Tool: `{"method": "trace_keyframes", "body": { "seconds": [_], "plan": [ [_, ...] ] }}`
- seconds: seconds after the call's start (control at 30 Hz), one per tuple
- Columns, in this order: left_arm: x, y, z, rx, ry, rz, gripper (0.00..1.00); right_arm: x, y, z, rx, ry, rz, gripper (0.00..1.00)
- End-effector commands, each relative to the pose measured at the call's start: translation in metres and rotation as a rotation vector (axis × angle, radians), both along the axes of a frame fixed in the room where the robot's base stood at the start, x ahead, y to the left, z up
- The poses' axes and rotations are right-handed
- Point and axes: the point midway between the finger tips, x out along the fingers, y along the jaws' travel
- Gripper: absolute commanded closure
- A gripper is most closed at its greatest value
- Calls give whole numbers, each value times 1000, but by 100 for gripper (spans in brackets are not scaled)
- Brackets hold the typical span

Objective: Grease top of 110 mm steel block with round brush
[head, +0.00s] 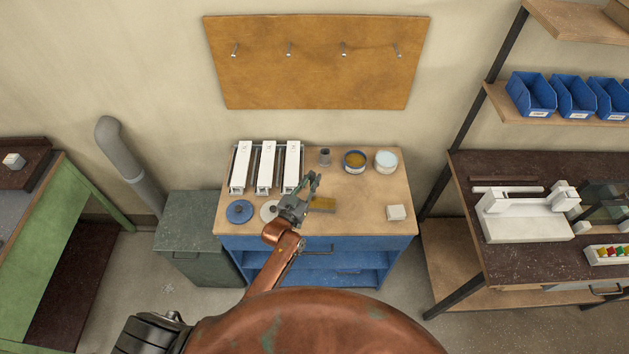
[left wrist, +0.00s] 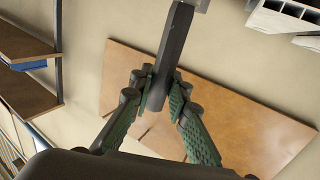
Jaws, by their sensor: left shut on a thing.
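My left gripper (head: 311,182) is over the bench. In the left wrist view its green fingers (left wrist: 160,92) are shut on a dark, slim handle (left wrist: 172,55) with a silvery part at its far end, cut off by the frame edge. It looks like a brush; its bristles do not show. My right gripper is not in view.
A pegboard (head: 315,75) hangs behind.

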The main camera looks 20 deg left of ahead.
Motion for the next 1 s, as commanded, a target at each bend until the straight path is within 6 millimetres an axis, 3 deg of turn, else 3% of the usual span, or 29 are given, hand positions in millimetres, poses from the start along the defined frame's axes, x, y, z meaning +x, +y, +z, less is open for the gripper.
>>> {"method": "trace_keyframes", "body": {
  "seconds": [0.07, 0.17, 0.53, 0.8, 1.0],
  "plan": [
    [2, 1, -2, 1, 1, -1, 100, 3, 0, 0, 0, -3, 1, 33],
    [2, -2, 18, -1, -3, -4, 100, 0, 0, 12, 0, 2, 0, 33],
    [4, -7, 53, 1, -1, -11, 100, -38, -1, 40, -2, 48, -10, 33],
    [4, -10, 76, 0, -1, -15, 100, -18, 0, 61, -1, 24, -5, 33],
    [5, -11, 80, 0, -1, -17, 100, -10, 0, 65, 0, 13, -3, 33]
  ]
}}
